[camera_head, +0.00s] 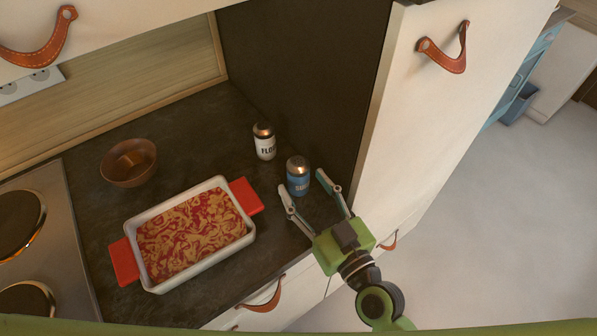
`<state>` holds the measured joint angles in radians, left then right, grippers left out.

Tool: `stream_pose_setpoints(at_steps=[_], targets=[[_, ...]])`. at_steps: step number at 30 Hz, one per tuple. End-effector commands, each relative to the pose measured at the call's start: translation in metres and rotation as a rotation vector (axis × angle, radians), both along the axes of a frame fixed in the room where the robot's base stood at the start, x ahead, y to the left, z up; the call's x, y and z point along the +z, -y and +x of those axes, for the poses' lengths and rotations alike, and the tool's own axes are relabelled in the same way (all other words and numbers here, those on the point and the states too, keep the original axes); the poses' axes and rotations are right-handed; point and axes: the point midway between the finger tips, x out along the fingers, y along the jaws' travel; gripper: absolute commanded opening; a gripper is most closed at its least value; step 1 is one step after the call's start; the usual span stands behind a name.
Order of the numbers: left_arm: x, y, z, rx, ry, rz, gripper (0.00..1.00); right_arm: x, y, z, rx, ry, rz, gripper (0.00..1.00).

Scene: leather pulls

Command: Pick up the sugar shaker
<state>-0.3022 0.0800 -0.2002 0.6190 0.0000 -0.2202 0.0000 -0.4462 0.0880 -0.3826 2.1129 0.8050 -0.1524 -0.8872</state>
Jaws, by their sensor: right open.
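The sugar shaker (298,177) is a blue cylinder with a metal dome top and partly readable white lettering. It stands upright on the dark counter, close to the tall cabinet side. My right gripper (304,183) is open, its two fingers pointing toward the shaker. The left finger's tip is beside the shaker's lower left and the other finger is to its right. I cannot tell whether either finger touches it. My left gripper is not in view.
A white flour shaker (265,142) stands behind and left of the sugar shaker. A white baking dish (250,238) with red handles and a brown bowl (129,162) are on the counter (85,205). A stove (60,250) is at left; a tall cabinet (395,130) stands close on the right.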

Motion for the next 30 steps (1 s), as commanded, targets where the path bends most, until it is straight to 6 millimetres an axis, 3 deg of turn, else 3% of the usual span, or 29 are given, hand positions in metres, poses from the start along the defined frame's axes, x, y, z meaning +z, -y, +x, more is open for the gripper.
stream_pose_setpoints(at_steps=[6,15,21,30], targets=[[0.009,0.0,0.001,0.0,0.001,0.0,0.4,-0.001,-0.013,0.029,-0.001,0.0,0.001,0.52],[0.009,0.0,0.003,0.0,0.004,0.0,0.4,-0.002,-0.015,0.034,-0.001,0.0,0.0,0.52],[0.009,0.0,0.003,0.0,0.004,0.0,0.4,-0.002,-0.015,0.033,-0.001,0.0,0.0,0.07],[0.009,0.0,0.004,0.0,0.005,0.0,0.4,-0.002,-0.015,0.033,-0.001,0.001,0.0,0.07]])
